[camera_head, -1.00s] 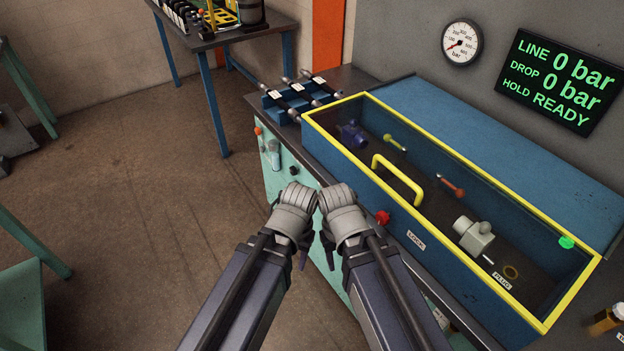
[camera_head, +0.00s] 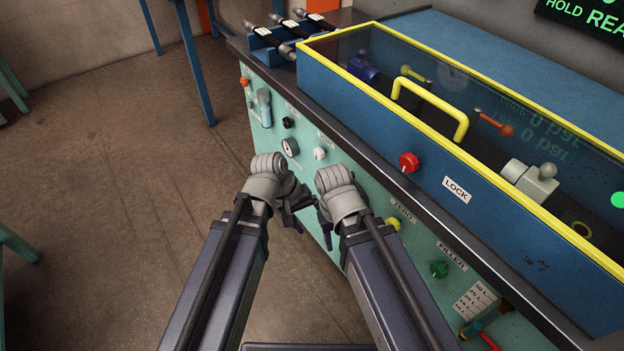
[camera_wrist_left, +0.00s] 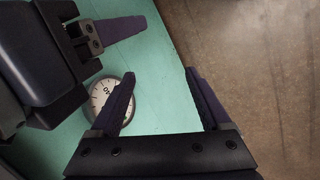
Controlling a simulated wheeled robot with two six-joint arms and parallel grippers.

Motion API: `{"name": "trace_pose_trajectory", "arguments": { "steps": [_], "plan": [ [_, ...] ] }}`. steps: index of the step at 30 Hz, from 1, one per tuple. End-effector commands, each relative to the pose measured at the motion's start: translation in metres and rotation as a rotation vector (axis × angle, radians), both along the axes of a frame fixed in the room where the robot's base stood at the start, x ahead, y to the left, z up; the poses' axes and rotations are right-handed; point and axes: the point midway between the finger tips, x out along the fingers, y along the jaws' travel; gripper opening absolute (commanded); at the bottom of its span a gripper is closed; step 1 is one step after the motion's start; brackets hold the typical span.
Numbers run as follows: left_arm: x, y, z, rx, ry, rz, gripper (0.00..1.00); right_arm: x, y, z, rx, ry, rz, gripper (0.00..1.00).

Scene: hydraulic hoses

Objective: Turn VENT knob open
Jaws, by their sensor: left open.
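Several knobs sit on the teal front panel (camera_head: 345,185). They include a black knob (camera_head: 288,122), a white knob (camera_head: 320,153), a yellow knob (camera_head: 392,224) and a green knob (camera_head: 439,269). The small labels by the black and white knobs are too blurred to read, so I cannot tell which knob is VENT. My left gripper (camera_head: 298,207) is open and empty in front of the panel, below the small gauge (camera_head: 290,147); the left wrist view shows its spread fingers (camera_wrist_left: 160,80) beside that gauge (camera_wrist_left: 110,98). My right gripper (camera_head: 325,215) is close beside it, its jaws unclear.
A blue box with a yellow rim (camera_head: 480,165), a yellow handle (camera_head: 440,98) and a red knob (camera_head: 408,162) beside the LOCK label stands on the bench. Hoses (camera_head: 285,40) lie in a blue rack.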

Motion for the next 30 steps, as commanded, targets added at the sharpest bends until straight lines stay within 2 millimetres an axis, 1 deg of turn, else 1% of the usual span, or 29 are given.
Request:
{"name": "trace_pose_trajectory", "arguments": {
  "steps": [1, 2, 4, 6, 8, 9, 12, 15, 18, 21, 26, 30],
  "plan": [
    [0.013, -0.004, -0.031, -0.084, 0.015, 0.094, 0.81, 0.0, 0.0, -0.038, 0.0, 0.0, 0.001, 0.5],
    [0.021, -0.008, -0.036, -0.144, 0.031, 0.161, 0.81, 0.0, 0.0, -0.049, -0.001, -0.001, 0.001, 0.5],
    [0.042, -0.015, -0.041, -0.308, 0.074, 0.329, 0.81, 0.0, 0.0, -0.074, -0.001, -0.001, 0.002, 0.5],
    [0.066, -0.016, -0.04, -0.489, 0.138, 0.505, 0.81, 0.0, 0.0, -0.099, -0.001, -0.001, 0.003, 0.5],
    [0.087, -0.013, -0.036, -0.645, 0.203, 0.646, 0.81, 0.0, 0.0, -0.118, -0.001, -0.001, 0.004, 0.5],
    [0.1, -0.008, -0.032, -0.743, 0.249, 0.73, 0.81, 0.001, 0.0, -0.13, -0.001, -0.001, 0.004, 0.5],
    [0.128, 0.009, -0.019, -0.97, 0.367, 0.903, 0.81, 0.001, 0.0, -0.155, -0.001, -0.002, 0.006, 0.5],
    [0.148, 0.03, -0.007, -1.151, 0.475, 1.02, 0.81, 0.001, 0.0, -0.173, -0.001, -0.002, 0.006, 0.5],
    [0.161, 0.047, 0.003, -1.28, 0.56, 1.091, 0.81, 0.001, 0.0, -0.184, -0.002, -0.002, 0.007, 0.5],
    [0.167, 0.059, 0.01, -1.355, 0.613, 1.127, 0.81, 0.001, 0.0, -0.188, -0.002, -0.002, 0.007, 0.5],
    [0.17, 0.063, 0.015, -1.39, 0.64, 1.142, 0.81, 0.001, 0.0, -0.189, -0.002, -0.002, 0.007, 0.5],
    [0.175, 0.057, 0.016, -1.387, 0.641, 1.139, 0.81, 0.001, 0.0, -0.188, -0.002, -0.002, 0.007, 0.5]
  ]
}}
